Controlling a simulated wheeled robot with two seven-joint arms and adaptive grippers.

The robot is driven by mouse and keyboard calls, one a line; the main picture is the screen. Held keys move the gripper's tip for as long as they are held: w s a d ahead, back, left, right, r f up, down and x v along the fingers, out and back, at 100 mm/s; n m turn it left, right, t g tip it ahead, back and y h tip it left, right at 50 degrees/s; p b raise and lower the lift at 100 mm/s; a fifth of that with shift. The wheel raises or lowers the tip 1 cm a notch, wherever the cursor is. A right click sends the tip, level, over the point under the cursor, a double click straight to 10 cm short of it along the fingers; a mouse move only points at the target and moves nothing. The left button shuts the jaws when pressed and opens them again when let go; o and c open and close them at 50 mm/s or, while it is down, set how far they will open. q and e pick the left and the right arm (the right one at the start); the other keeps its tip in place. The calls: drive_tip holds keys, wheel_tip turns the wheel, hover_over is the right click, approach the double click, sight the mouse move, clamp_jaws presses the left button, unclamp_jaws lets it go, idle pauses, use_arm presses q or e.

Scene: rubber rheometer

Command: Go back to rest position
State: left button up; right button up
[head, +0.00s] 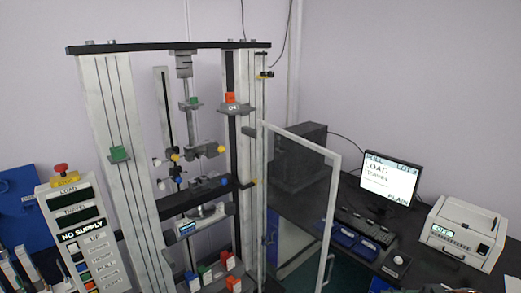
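Neither of my grippers shows in the head view, and no part of my arms can be made out. The test machine (112,150) stands upright left of centre, with pale columns and a dark top beam. Its glazed door (330,220) in a light frame stands swung out to the right. Inside are a dark crosshead (190,200), small clamps with yellow and blue knobs, and red, green and white blocks (228,262) low down.
A control panel (75,222) with a red button stands at the left. The door's edge juts out before the desk.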

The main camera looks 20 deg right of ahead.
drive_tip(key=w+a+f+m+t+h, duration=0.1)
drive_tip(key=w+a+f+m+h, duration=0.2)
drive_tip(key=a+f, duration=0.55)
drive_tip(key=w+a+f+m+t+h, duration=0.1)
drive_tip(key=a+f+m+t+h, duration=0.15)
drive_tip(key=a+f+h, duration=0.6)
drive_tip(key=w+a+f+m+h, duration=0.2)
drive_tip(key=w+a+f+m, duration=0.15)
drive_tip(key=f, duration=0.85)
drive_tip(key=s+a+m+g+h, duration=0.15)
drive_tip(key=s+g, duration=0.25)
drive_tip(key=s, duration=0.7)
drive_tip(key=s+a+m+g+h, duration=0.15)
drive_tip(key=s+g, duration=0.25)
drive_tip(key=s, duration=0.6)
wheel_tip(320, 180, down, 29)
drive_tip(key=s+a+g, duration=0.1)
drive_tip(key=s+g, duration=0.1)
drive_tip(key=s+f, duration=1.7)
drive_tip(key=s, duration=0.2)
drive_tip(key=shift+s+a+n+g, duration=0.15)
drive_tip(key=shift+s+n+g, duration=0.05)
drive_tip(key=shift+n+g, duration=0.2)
